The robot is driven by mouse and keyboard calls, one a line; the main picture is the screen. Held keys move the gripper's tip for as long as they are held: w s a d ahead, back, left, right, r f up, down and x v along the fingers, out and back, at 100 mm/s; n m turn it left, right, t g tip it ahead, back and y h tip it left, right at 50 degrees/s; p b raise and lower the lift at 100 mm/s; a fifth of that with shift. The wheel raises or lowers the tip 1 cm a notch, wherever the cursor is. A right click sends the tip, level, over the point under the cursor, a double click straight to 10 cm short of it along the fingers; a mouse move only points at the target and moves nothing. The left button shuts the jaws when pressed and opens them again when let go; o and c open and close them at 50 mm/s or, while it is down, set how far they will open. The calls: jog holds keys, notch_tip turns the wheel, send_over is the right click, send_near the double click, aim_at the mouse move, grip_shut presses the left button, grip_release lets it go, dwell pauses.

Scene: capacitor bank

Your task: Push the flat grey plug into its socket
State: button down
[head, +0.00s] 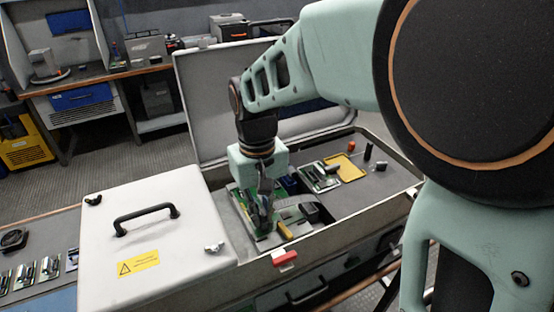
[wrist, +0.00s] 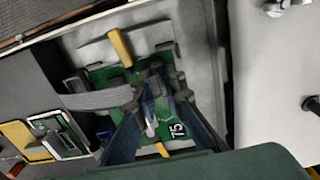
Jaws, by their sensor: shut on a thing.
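My gripper (head: 263,208) points down into the open case over a green circuit board (head: 245,200). In the wrist view its fingers (wrist: 153,92) come close together over the board (wrist: 105,74). A flat grey ribbon (wrist: 100,99) runs in from the left and ends at the fingertips. My gripper is shut on the grey plug at that end, which the fingers mostly hide. The socket is not clearly visible behind the fingers, so I cannot tell whether the plug is touching it.
Yellow tabs (wrist: 120,45) stand at the board's edge. A second small board (head: 320,177) and a yellow tray (head: 347,168) lie to the right in the case. A white cover with a black handle (head: 147,217) is at left. The raised lid (head: 205,100) stands behind.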

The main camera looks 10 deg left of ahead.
jog(key=shift+r, duration=0.15)
jog(key=shift+r+p, duration=1.25)
jog(key=shift+r, duration=0.15)
jog(key=shift+f, duration=0.2)
jog(key=shift+f+b, duration=0.55)
jog(key=shift+f, duration=0.2)
jog(key=shift+f+b, duration=0.4)
jog(key=shift+f, duration=0.2)
dwell(0.6)
jog(key=c, duration=1.9)
grip_release()
jog(key=shift+c, duration=0.2)
jog(key=shift+r, duration=0.1)
